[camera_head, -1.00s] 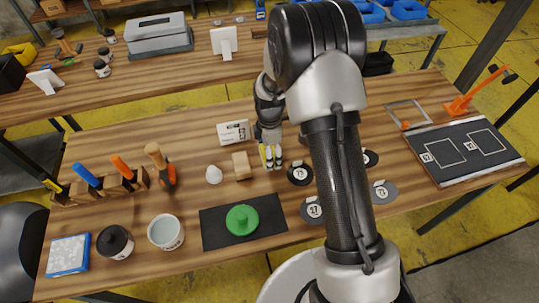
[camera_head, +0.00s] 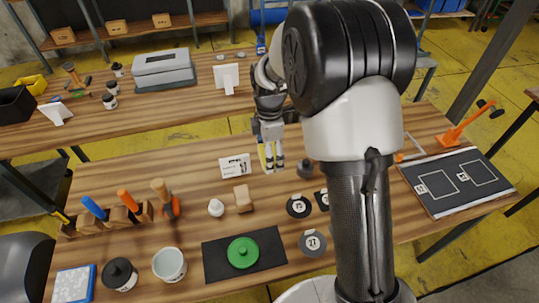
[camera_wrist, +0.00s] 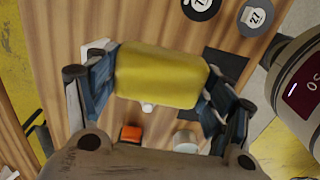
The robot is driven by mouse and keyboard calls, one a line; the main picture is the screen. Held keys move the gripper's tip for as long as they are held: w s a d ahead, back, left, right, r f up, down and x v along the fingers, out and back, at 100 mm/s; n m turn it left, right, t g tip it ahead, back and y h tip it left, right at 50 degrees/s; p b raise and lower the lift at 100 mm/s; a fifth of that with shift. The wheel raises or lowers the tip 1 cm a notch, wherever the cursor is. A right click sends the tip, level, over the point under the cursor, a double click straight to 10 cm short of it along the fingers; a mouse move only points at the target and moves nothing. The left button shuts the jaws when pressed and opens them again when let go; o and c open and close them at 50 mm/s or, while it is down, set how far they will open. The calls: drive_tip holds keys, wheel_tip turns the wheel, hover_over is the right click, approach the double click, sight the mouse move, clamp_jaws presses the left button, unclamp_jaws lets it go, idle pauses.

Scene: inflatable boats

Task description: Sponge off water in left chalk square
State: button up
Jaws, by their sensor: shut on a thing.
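My gripper (camera_head: 272,165) is shut on a yellow sponge (camera_wrist: 160,75), held crosswise between its fingers in the wrist view. In the head view only a thin yellow edge of the sponge (camera_head: 262,153) shows, above the wooden bench. The dark slate panel (camera_head: 433,205) lies at the bench's right end, with a left chalk square (camera_head: 437,186) and a right chalk square (camera_head: 488,172) drawn on it, each with a small white label. My gripper is well to the left of the panel. Water in the squares cannot be made out at this size.
My arm covers the bench between gripper and panel. An orange clamp-like tool (camera_head: 455,135) stands behind the panel. Near the gripper are a white card (camera_head: 235,166), a tan block (camera_head: 243,198), a dark knob (camera_head: 305,168) and round discs (camera_head: 312,243). A green lidded piece (camera_head: 242,252) sits in front.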

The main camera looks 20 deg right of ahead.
drive_tip(key=shift+o, duration=1.4)
drive_tip(key=c, duration=0.4)
